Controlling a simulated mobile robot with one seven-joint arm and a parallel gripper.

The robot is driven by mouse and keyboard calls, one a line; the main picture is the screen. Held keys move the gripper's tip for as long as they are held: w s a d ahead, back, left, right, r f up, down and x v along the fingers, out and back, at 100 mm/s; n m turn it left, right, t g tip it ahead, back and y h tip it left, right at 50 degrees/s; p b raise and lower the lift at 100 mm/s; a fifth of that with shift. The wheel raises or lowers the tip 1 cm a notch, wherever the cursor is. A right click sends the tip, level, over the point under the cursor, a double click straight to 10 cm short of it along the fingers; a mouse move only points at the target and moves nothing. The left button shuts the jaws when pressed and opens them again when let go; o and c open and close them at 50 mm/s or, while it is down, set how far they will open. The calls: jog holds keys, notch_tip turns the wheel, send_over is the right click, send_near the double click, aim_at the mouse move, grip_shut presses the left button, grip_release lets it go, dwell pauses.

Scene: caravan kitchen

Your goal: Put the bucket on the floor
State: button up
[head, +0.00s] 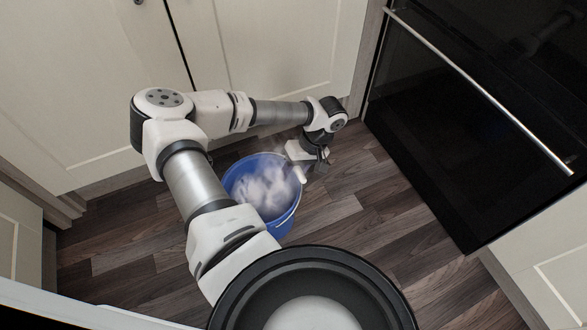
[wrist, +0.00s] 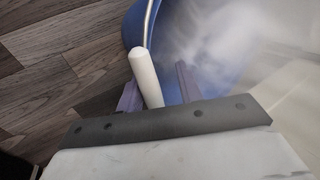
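The blue bucket (head: 284,222) is over the dark wood floor, close to the cupboard fronts, and looks upright. White, cloudy steam or foam fills its opening. It also shows, partly hazed, in the wrist view (wrist: 133,28). Its wire handle has a white grip (wrist: 146,75), which also shows at the bucket's right rim in the head view (head: 300,174). My gripper (head: 321,166) is at that right rim. In the wrist view its two purple fingers (wrist: 158,92) stand either side of the white grip, with a gap visible on the right. The bucket's underside is hidden.
Cream cupboard doors (head: 270,50) stand behind the bucket. A black oven (head: 470,120) with a metal bar handle (head: 480,90) stands to the right. The wood floor (head: 370,235) is clear to the right and front of the bucket.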

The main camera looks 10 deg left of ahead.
jog(key=shift+o, duration=0.3)
jog(key=shift+r, duration=0.2)
jog(key=p+v, duration=0.5)
jog(key=v, duration=0.7)
jog(key=shift+w, duration=0.1)
